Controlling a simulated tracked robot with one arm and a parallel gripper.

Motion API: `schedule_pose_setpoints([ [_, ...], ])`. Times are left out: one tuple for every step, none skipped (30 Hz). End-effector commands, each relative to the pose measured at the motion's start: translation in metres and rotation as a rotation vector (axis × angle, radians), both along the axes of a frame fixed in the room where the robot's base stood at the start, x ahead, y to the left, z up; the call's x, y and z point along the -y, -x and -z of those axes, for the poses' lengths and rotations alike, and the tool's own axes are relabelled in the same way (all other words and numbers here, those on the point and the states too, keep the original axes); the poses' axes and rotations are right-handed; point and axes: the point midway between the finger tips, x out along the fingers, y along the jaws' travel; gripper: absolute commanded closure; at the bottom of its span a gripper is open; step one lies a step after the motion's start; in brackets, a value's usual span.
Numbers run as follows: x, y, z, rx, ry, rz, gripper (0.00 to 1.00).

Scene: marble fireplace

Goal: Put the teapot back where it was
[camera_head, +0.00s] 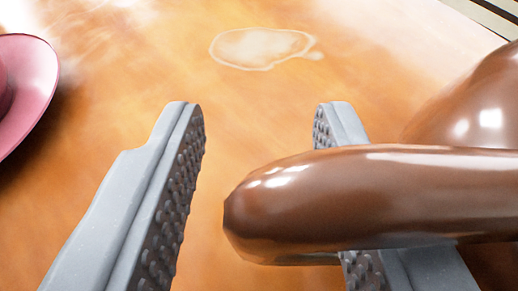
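A glossy brown teapot shows at the right edge, with part of its rounded body (475,105) in view. A thick brown part of it, a handle or spout (350,200), reaches left across the front of the right finger. My gripper (258,115) is open, its two grey studded fingers wide apart. The rounded tip of the brown part lies between the fingers, clear of the left one. I cannot tell whether it touches the right finger. The rest of the teapot is out of frame.
The orange-brown wooden tabletop (230,95) has a pale, ring-edged stain (260,47) beyond the fingers. A pink dish or saucer (35,75) is cut off at the left edge. The table's edge shows at the top right. The middle is clear.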

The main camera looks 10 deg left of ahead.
Motion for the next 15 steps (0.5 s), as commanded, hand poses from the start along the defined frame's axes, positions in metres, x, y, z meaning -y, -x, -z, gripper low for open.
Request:
schedule_pose_setpoints([
  [0.000, 0.000, 0.000, 0.000, 0.000, 0.000, 0.66],
  [0.000, 0.000, 0.000, 0.000, 0.000, 0.000, 0.66],
  [0.000, 0.000, 0.000, 0.000, 0.000, 0.000, 0.66],
  [0.000, 0.000, 0.000, 0.000, 0.000, 0.000, 0.66],
  [0.000, 0.001, 0.000, 0.000, 0.000, 0.000, 0.66],
  [0.001, 0.002, -0.001, -0.001, 0.000, 0.000, 0.66],
  [0.001, 0.003, -0.002, -0.001, 0.000, 0.000, 0.66],
  [0.001, 0.005, -0.003, -0.001, -0.001, 0.000, 0.66],
  [0.002, 0.008, -0.004, -0.001, 0.000, 0.001, 0.66],
  [0.002, 0.010, -0.005, -0.002, 0.000, 0.001, 0.66],
  [0.003, 0.014, -0.007, -0.003, 0.000, 0.001, 0.66],
  [0.003, 0.019, -0.008, -0.004, -0.001, 0.001, 0.66],
  [0.004, 0.023, -0.010, -0.004, -0.001, 0.001, 0.66],
  [0.004, 0.027, -0.013, -0.003, -0.001, 0.001, 0.66],
  [0.006, 0.031, -0.016, -0.001, -0.001, 0.002, 0.66],
])
